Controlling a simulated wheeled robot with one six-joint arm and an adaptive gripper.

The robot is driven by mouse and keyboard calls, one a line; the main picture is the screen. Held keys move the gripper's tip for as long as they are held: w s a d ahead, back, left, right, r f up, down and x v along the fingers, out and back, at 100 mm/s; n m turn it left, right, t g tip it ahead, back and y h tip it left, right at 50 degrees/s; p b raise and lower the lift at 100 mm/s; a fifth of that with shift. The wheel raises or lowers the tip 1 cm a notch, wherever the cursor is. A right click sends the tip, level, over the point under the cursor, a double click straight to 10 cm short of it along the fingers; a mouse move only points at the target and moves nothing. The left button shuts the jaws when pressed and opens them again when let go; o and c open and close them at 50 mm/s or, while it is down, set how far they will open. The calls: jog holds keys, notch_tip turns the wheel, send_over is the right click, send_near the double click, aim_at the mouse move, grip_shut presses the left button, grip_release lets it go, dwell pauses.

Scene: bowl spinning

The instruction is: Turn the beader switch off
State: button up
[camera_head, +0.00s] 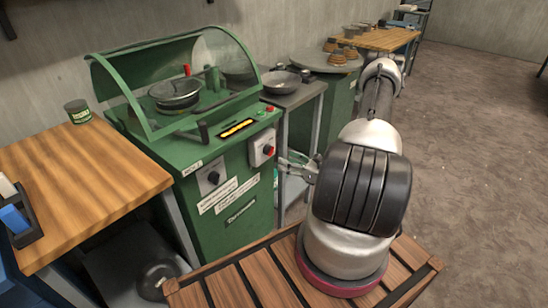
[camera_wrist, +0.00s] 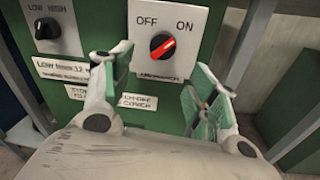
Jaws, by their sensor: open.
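The beader switch is a black round knob with a red pointer (camera_wrist: 163,46) on a white plate marked OFF at left and ON at right. The red pointer slants from lower left to upper right, toward the ON side. In the head view the switch (camera_head: 268,149) is on the front right of the green machine (camera_head: 225,180). My gripper (camera_wrist: 160,75) is open and empty, its green-padded fingers spread below and either side of the knob, apart from it. In the head view my gripper (camera_head: 293,165) is just right of the switch plate.
A LOW/HIGH knob (camera_wrist: 46,28) is left of the switch; paper labels (camera_wrist: 138,101) are below. A clear-hooded lid (camera_head: 175,65) covers the machine's bowl (camera_head: 174,92). A wooden table (camera_head: 75,180) is at left, and a grey stand (camera_head: 305,93) is behind my gripper.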

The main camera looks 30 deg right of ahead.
aim_at(269, 151)
jog(key=x, duration=0.8)
jog(key=shift+w+d+r, duration=0.1)
jog(key=shift+d+r, duration=0.1)
jog(key=shift+r, duration=0.15)
jog(key=c, duration=1)
